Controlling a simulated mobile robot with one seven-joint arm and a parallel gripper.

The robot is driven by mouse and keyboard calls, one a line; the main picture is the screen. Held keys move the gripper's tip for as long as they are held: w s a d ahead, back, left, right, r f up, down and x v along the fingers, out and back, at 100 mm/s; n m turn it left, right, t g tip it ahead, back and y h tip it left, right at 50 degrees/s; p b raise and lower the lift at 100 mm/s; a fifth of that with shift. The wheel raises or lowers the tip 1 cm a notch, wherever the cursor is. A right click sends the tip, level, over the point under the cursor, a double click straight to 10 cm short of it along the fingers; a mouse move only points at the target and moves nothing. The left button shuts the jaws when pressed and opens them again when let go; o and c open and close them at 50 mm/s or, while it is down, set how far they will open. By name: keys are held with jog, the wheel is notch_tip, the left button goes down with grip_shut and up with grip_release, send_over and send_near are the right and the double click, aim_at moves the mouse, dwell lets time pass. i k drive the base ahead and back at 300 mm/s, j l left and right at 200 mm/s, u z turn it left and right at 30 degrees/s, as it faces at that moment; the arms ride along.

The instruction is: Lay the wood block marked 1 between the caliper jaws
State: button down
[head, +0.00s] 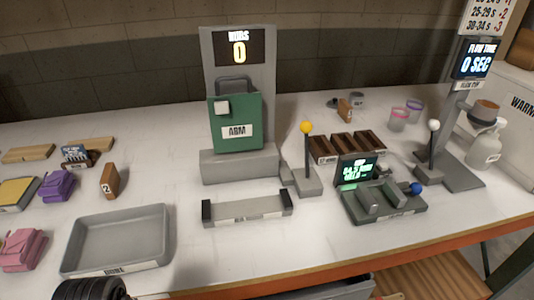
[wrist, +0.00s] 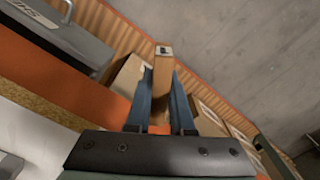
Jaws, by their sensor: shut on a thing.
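My gripper (wrist: 163,85) shows in the wrist view, its two blue fingers shut on a wood block (wrist: 163,66). The block stands up between the fingers, with a small pale label and dark mark at its top end, too small to read. The caliper (head: 408,209) is a grey device with a lit green screen and a blue knob, at the right of the table in the head view. Its grey jaws (head: 369,203) stand apart, and I see no block between them. My gripper and the held block do not show in the head view.
A wood block marked 2 (head: 109,181) stands left on the table. A grey tray (head: 157,236) and a low grey cradle (head: 248,208) lie towards the front. Levers with yellow (head: 306,128) and white (head: 434,125) knobs flank the caliper. The wrist view shows the orange table edge (wrist: 88,78).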

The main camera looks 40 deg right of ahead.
aim_at(379, 200)
jog(key=k+l+z, duration=0.15)
jog(key=l+z, duration=0.15)
jog(key=k+l+z, duration=0.1)
jog(key=l+z, duration=0.5)
jog(key=k, duration=0.05)
